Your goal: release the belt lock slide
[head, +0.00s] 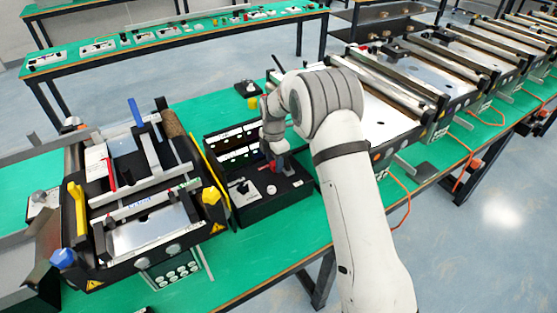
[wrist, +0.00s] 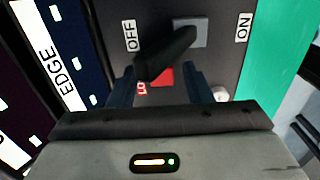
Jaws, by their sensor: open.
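The control box (head: 262,205) stands on the green bench in the head view, below my arm. In the wrist view, a red block (wrist: 163,76), likely the belt lock slide, sits beside a partly hidden label starting "LO". A black lever (wrist: 165,55) angles across above it, between the OFF and ON labels, its thick end toward OFF. My gripper (wrist: 160,80) is open, with one dark finger on each side of the red block. I cannot tell whether the fingers touch it. In the head view my gripper (head: 277,158) is low over the box and partly hides its controls.
A panel with an EDGE label (wrist: 62,80) lies left of the controls. A mini conveyor (head: 140,195) with yellow and blue handles stands left of the box. More conveyors (head: 385,115) line the bench at right. Green bench top (head: 270,250) is clear in front.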

